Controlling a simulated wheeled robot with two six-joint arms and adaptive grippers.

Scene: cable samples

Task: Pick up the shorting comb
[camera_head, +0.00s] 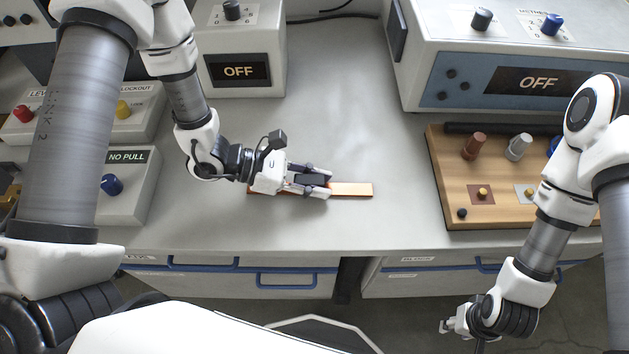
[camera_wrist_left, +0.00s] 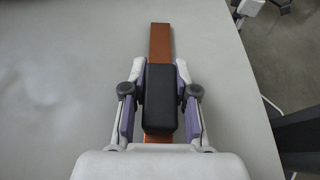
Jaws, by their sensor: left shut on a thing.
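The shorting comb is a flat copper-coloured bar (camera_head: 352,189) with a black block-shaped grip on top, lying along the grey bench top near its front edge. In the left wrist view the bar (camera_wrist_left: 160,45) runs away from me under the black block (camera_wrist_left: 159,98). My left gripper (camera_head: 318,181) is shut on the black block, one finger along each side. In the left wrist view its fingers (camera_wrist_left: 161,85) flank the block. Whether the bar is lifted off the bench is hard to tell. My right gripper (camera_head: 447,326) hangs low in front of the drawers; its fingers are too small to read.
A wooden board (camera_head: 445,185) with terminals stands to the right. Behind it is a blue-faced instrument (camera_head: 450,85) reading OFF. A smaller OFF box (camera_head: 275,45) stands behind my left gripper. Switch boxes (camera_head: 125,195) are at left. The bench middle is clear.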

